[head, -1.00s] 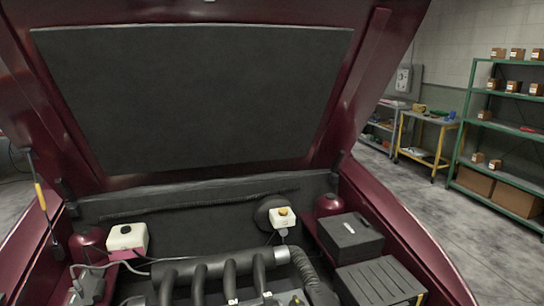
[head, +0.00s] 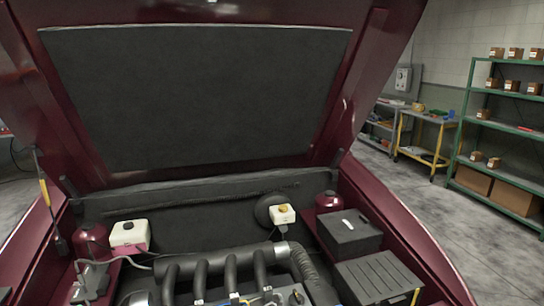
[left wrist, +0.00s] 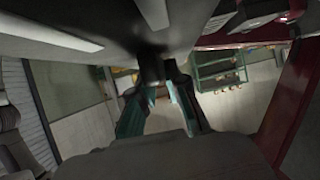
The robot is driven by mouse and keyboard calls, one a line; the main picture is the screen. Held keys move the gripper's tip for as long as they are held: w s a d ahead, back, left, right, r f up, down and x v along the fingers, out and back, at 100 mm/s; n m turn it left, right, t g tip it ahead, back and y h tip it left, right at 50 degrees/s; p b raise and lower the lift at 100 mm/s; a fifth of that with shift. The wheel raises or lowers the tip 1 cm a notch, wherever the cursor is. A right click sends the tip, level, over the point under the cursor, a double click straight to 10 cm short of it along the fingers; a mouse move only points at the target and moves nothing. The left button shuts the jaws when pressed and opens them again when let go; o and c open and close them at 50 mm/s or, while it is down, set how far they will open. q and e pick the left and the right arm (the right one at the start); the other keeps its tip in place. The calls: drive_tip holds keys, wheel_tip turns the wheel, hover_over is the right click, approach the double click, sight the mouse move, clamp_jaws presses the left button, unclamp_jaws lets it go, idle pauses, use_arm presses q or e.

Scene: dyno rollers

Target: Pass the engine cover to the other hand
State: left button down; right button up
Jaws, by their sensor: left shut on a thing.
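My left gripper (left wrist: 160,82) shows in the left wrist view, its two dark teal fingers reaching up the picture. It is shut on a dark piece at its fingertips. A broad dark grey panel (left wrist: 115,45) with pale strips lies just beyond the fingertips along the top. It may be the engine cover, but I cannot tell for sure. Neither gripper shows in the head view, and I see no held cover there. My right gripper is in neither view.
The head view shows the open maroon hood (head: 365,90) over an engine bay. In it are an engine with dark pipes (head: 232,272), white reservoirs (head: 128,233) and black boxes (head: 348,233). A yellow-legged cart (head: 430,116) and green shelves (head: 505,124) stand right, beyond clear floor.

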use_arm(q)
drive_tip(key=shift+w+d+r+n+t, duration=0.15)
drive_tip(key=shift+w+r+n+t, duration=0.2)
drive_tip(key=shift+w+r, duration=0.45)
drive_tip(key=shift+w+r+n+t+y, duration=0.15)
drive_tip(key=shift+w+r+n+t, duration=0.15)
drive_tip(key=shift+r, duration=0.3)
drive_tip(key=shift+w+r+n+t+y, duration=0.15)
drive_tip(key=shift+r+n+t, duration=0.2)
drive_tip(key=shift+r, duration=0.2)
drive_tip(key=shift+w+a+r+n+t+y, duration=0.25)
drive_tip(key=shift+w+a+r+n+t, duration=0.1)
drive_tip(key=shift+r, duration=0.15)
drive_tip(key=shift+w+a+r+n+t+y, duration=0.25)
drive_tip(key=shift+a+r+n, duration=0.1)
drive_tip(key=shift+r, duration=0.15)
drive_tip(key=w+a+r+n+t+y, duration=0.2)
drive_tip(key=a+r+n+t+y, duration=0.2)
drive_tip(key=a+r+n+y, duration=0.25)
drive_tip(key=s+a+f+n+y, duration=0.4)
drive_tip(key=s+a, duration=0.4)
drive_tip(key=a, duration=0.4)
drive_tip(key=d+t+b, duration=0.1)
drive_tip(key=d, duration=0.9)
drive_tip(key=shift+h, duration=0.35)
drive_tip(key=f+b, duration=0.3)
drive_tip(key=f, duration=0.1)
drive_tip(key=f+b, duration=0.8)
drive_tip(key=shift+w+a, duration=0.3)
drive_tip(key=shift+a, duration=0.05)
